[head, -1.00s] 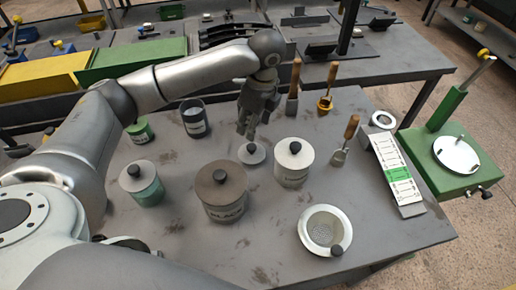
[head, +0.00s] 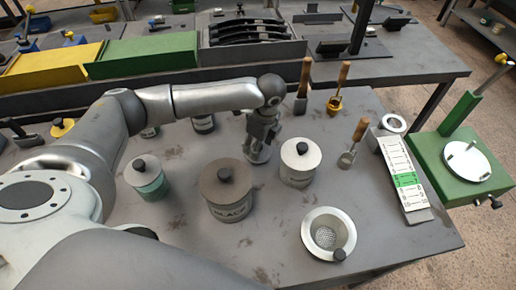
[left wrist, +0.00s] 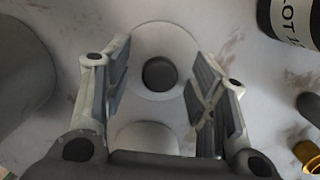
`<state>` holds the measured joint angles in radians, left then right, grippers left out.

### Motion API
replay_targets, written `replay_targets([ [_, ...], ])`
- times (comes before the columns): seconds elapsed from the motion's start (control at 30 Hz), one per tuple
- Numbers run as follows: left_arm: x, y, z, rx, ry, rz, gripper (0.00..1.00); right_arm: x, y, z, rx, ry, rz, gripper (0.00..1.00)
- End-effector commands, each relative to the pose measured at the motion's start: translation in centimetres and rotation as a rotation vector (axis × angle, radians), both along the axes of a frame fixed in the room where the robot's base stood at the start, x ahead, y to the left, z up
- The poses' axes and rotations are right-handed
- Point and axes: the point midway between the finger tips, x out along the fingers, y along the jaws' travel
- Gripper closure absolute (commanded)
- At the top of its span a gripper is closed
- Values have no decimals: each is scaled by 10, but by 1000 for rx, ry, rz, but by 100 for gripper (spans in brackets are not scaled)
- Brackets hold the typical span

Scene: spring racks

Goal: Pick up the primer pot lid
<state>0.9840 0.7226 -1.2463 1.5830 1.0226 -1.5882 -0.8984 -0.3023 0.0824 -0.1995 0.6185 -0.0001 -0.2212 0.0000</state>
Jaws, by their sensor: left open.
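A loose pale grey lid with a dark round knob lies on the table. In the left wrist view this lid (left wrist: 160,40) is flat, with its knob (left wrist: 160,73) between my open fingers. In the head view my left gripper (head: 257,150) points down over the lid and mostly hides it. The gripper (left wrist: 160,95) is open, one finger on each side of the knob, with gaps showing. No lettering shows on the lid. My right gripper is in neither view.
A white lidded pot (head: 298,172) stands close on the right of the gripper. A brown-lidded pot marked black (head: 228,195) stands in front left. A teal pot (head: 150,182), a strainer (head: 328,235) and upright brushes (head: 304,82) stand around on the table (head: 275,255).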

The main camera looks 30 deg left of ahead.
Motion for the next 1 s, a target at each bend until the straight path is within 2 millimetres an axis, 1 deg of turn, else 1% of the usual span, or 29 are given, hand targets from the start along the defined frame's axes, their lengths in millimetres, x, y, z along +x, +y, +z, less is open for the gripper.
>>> replay_targets([
  [0.1, 0, 1, -8, 1, -1, -1, 48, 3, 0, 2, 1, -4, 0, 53],
  [0.3, 0, 1, -9, 0, -2, -2, 48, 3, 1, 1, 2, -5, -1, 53],
  [0.33, 0, 1, -9, 0, -2, -2, 49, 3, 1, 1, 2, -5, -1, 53],
  [0.7, 0, 1, -9, 0, -1, -2, 96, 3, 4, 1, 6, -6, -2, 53],
  [0.73, 0, 1, -9, 0, -1, -2, 99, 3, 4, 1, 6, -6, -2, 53],
  [0.9, 0, 1, -9, 0, 0, -2, 99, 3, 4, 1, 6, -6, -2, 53],
  [1.0, 0, 1, -5, 0, -1, -1, 99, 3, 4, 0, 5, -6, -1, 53],
])
